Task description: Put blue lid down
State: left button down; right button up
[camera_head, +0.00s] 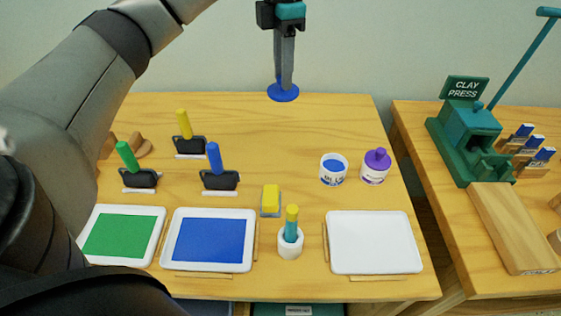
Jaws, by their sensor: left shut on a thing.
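The blue lid (283,93) is a flat round disc at the back of the wooden table. My left gripper (283,82) points down and is shut on the lid from above. I cannot tell whether the lid touches the table top or hangs just over it. An open white jar of blue paint (333,170) stands to the right and nearer, its blue contents showing. My right gripper is not in view.
A purple-lidded jar (375,167) stands beside the blue paint. Trays with green (155,222) and blue (250,225) sheets, an empty white tray (374,240) and upright-handled tools (219,173) fill the front and left. The table's back (225,115) is clear.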

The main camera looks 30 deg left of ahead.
pick_arm(q)
notch_tip(320, 180, down, 16)
jog(key=b, duration=0.4)
jog(key=shift+r+b, duration=0.25)
jog(key=shift+b, duration=0.1)
jog(key=shift+s+f, duration=0.1)
jog(key=shift+f, duration=0.2)
jog(key=shift+w+d+f, duration=0.15)
jog(key=shift+w+f, duration=0.05)
jog(key=shift+f+b, duration=0.55)
jog(key=shift+f, duration=1.35)
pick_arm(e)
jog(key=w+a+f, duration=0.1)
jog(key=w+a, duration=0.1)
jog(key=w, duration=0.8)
